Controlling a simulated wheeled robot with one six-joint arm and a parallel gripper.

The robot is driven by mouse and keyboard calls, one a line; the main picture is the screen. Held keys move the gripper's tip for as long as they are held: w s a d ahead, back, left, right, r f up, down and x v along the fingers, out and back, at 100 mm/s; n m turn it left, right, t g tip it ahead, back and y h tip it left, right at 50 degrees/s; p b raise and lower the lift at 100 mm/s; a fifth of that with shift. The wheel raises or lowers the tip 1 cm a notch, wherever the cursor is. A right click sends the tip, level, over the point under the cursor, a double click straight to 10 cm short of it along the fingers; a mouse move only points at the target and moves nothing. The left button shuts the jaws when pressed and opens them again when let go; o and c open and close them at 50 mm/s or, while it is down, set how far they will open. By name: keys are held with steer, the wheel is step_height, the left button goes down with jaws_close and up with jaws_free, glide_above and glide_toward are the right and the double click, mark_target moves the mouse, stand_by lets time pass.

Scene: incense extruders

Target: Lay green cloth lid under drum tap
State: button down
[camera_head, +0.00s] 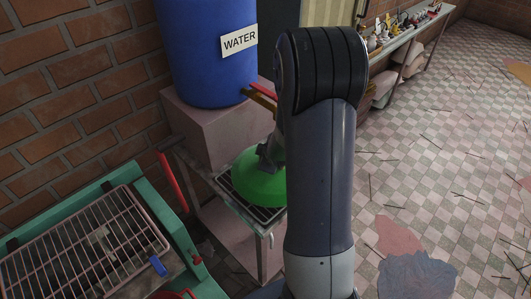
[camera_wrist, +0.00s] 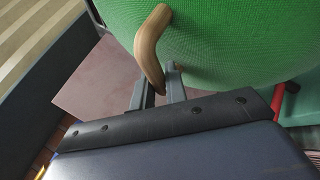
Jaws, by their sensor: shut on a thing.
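The green cloth lid (camera_head: 259,185) is at the grated stand in the head view, below the front of the blue drum (camera_head: 205,50). I cannot tell whether it rests on the grate or hangs just above it. In the wrist view the lid's green woven face (camera_wrist: 235,40) fills the upper right, with a curved wooden handle (camera_wrist: 147,48) on it. My gripper (camera_wrist: 165,80) is shut on that handle. In the head view my gripper (camera_head: 268,157) shows at the lid's upper edge. The drum tap (camera_head: 262,97) sticks out at the drum's base, partly hidden by my arm.
The drum stands on a pinkish block (camera_head: 205,125). The grated metal stand (camera_head: 226,182) is in front of it. A green frame with a wire rack (camera_head: 75,250) fills the lower left. A shelf of small items (camera_head: 405,30) runs along the back. Sticks litter the tiled floor (camera_head: 440,130) at right.

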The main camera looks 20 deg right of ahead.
steer(key=shift+w+d+p, duration=0.2)
steer(key=shift+w+p, duration=0.15)
steer(key=shift+w, duration=0.65)
steer(key=shift+w+f+b, duration=0.15)
steer(key=shift+f+b, duration=0.15)
steer(key=shift+f, duration=0.6)
steer(key=shift+w+f+b, duration=0.1)
steer(key=shift+f+b, duration=0.2)
steer(key=shift+f, duration=0.55)
steer(key=shift+f, duration=0.1)
steer(key=c, duration=1.4)
jaws_free()
steer(key=shift+c, duration=0.2)
steer(key=shift+s+r, duration=0.15)
steer(key=shift+r, duration=0.2)
steer(key=p+v, duration=0.2)
steer(key=v, duration=0.8)
steer(key=shift+s+r+p, duration=0.1)
steer(key=shift+r+p, duration=0.1)
steer(key=shift+p, duration=0.2)
steer(key=shift+s+r, duration=0.3)
steer(key=shift+s, duration=0.1)
